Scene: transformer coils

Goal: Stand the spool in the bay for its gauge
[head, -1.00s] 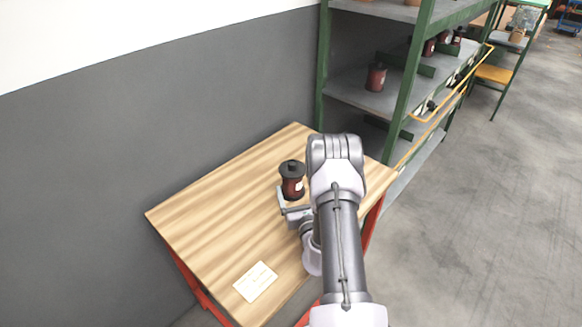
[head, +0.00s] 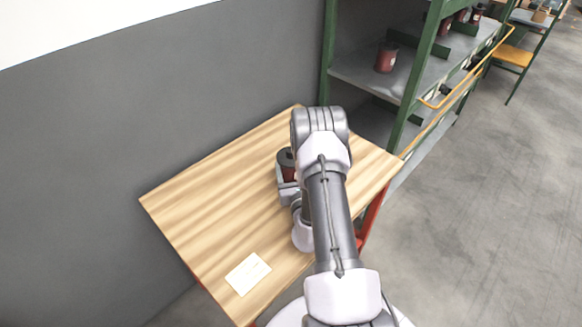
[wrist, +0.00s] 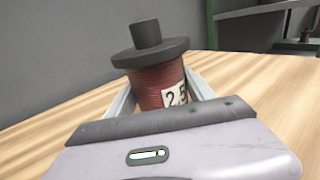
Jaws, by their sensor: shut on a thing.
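The spool (wrist: 158,84) is wound with dark red wire and has a black top flange and hub. Its white label reads "2.5", partly cut off by my gripper. It stands roughly upright between the fingers of my gripper (wrist: 160,95), which is shut on it over the wooden table. In the head view the spool (head: 287,165) is largely hidden by my arm. The green-framed shelf (head: 412,90) stands beyond the table. I cannot read any gauge marks on its bays from here.
A white card (head: 248,273) lies on the near part of the wooden table (head: 200,205). Another dark red spool (head: 386,58) stands on the shelf, with more at its far end. A yellow rail (head: 465,75) runs along the shelf front. Open floor lies to the right.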

